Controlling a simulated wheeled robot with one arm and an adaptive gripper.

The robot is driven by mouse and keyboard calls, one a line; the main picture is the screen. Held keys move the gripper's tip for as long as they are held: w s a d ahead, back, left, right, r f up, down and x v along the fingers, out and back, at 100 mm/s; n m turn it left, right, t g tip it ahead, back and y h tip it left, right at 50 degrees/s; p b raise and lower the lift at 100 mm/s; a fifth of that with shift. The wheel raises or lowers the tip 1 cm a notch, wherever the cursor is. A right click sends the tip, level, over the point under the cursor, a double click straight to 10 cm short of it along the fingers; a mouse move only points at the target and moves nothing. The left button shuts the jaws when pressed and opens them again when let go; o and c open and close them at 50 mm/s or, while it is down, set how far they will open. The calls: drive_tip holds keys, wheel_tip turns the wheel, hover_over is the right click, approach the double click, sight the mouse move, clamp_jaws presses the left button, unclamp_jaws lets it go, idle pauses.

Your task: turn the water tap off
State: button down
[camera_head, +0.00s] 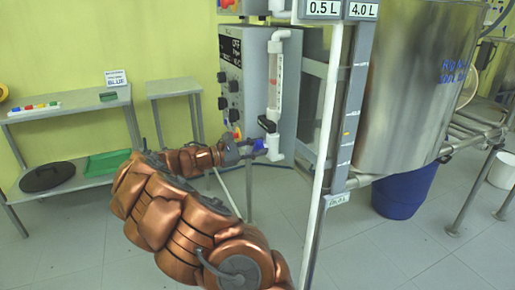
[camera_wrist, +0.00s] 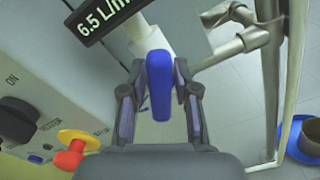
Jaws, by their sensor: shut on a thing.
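The water tap has a blue handle (camera_wrist: 159,88), seen in the middle of the wrist view. In the head view the blue handle (camera_head: 260,145) is small, at the foot of a white and clear flow tube (camera_head: 276,88). My gripper (camera_wrist: 160,75) has one finger on each side of the handle and is shut on it. In the head view my gripper (camera_head: 250,147) reaches the handle from the left. A dark display (camera_wrist: 105,18) at the top of the wrist view reads "6.5 L/m", its end cut off.
A grey control box (camera_head: 246,80) with black knobs stands behind the tube. A red and yellow knob (camera_wrist: 72,150) is close to my gripper's left. A metal frame post (camera_head: 345,110) and steel vessel (camera_head: 415,90) stand right. A blue bucket (camera_head: 403,192) is below.

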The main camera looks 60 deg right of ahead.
drive_tip(key=m+b, duration=0.1)
drive_tip(key=m, duration=0.1)
drive_tip(key=m+b, duration=0.1)
drive_tip(key=b, duration=0.1)
drive_tip(key=m+b, duration=0.1)
drive_tip(key=m, duration=0.1)
drive_tip(key=shift+s+a+f+m, duration=0.15)
drive_tip(key=shift+f+m, duration=0.15)
drive_tip(key=shift+f, duration=0.1)
drive_tip(key=m+b, duration=0.4)
drive_tip(key=shift+f, duration=0.15)
drive_tip(key=shift+s+m+b, duration=0.1)
drive_tip(key=shift+m+b, duration=0.9)
drive_tip(key=shift+m, duration=0.3)
drive_tip(key=c, duration=1)
unclamp_jaws()
drive_tip(key=shift+a, duration=0.1)
